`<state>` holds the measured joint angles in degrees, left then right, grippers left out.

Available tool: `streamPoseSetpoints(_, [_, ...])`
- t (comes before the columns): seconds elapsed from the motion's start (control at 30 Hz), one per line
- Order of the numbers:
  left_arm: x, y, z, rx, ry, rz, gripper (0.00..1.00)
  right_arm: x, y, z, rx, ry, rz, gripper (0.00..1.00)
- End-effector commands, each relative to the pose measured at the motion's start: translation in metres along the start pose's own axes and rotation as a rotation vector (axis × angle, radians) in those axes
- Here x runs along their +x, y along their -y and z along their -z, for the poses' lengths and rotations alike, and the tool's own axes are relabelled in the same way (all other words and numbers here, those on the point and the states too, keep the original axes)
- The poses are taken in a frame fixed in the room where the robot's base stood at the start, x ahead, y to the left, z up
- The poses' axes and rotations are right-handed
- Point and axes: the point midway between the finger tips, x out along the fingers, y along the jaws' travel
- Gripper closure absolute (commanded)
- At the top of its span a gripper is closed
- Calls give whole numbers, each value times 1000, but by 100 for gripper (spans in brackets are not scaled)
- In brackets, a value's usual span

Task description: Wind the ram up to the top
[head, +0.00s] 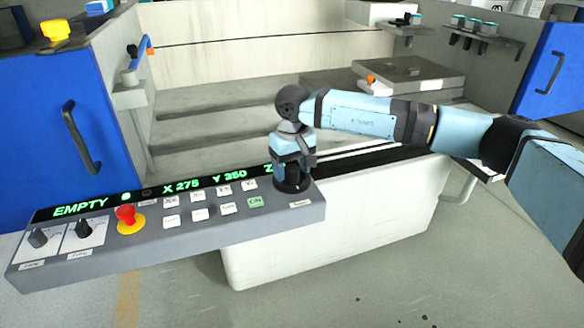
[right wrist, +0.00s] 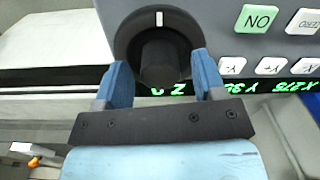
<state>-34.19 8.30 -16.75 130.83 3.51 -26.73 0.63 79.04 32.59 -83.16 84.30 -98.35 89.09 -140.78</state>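A black round knob (head: 292,186) sits at the right end of the grey control panel (head: 270,222). In the right wrist view the knob (right wrist: 160,62) has a dark dial with a white mark at its upper edge. My right gripper (head: 292,168) points down over it. Its two blue fingers (right wrist: 162,75) stand apart, one on each side of the knob's grip, with narrow gaps showing. The panel display (head: 165,190) reads EMPTY, X 275, Y 350; the gripper hides the Z value. I cannot make out the ram in either view. My left gripper is out of view.
A green ON button (head: 255,202) and several white buttons (head: 197,205) sit close left of the knob. A red stop button (head: 127,217) and two small knobs are farther left. The machine's pale tank stands behind; a white casing (head: 330,240) is below.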

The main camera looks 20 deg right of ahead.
Motion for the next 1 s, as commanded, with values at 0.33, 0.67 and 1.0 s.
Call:
streamPoseSetpoints(0.33, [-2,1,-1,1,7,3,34,-4,0,0,1,0,0,35])
streamPoseSetpoints(0.67, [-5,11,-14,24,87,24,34,-68,0,0,1,-2,0,35])
streamPoseSetpoints(1.0, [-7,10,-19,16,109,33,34,-128,0,0,1,0,-1,35])
